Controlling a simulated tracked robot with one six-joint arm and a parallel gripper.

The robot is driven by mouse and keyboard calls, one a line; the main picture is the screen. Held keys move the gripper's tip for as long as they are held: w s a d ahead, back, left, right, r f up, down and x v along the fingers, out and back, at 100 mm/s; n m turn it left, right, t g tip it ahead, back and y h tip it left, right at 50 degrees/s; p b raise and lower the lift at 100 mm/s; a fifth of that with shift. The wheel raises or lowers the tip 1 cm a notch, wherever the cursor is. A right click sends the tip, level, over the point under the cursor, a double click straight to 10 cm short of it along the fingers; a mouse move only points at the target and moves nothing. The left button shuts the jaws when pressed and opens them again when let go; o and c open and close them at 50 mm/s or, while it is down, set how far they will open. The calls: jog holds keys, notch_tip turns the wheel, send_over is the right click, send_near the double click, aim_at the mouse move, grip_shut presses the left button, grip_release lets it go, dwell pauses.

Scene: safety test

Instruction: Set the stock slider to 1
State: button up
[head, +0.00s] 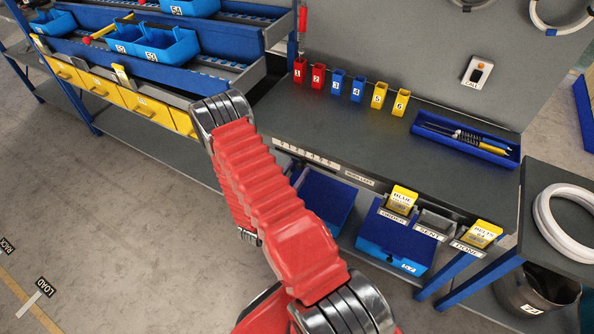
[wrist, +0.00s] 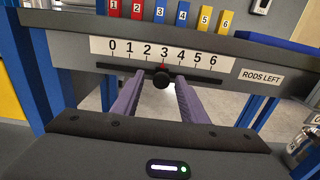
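The stock slider is a dark horizontal slot under a white scale (wrist: 160,53) numbered 0 to 6, on the front edge of the bench. Its round black knob (wrist: 161,80), with a small red mark above it, stands under the 3. The scale strip also shows in the head view (head: 307,154), where the knob is too small to make out. My gripper (wrist: 160,76) is open in the wrist view. Its two purple fingers reach toward the slot, one on each side of the knob, with gaps visible. In the head view my red arm hides the gripper.
A "RODS LEFT" label (wrist: 261,77) is right of the scale. Numbered coloured holders (wrist: 160,11) stand on the bench above. Below the bench front are a blue bin (head: 393,243) and card slots. A blue tray (head: 466,137) lies at the bench's right.

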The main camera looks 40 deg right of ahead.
jog(key=shift+c, duration=0.5)
grip_shut()
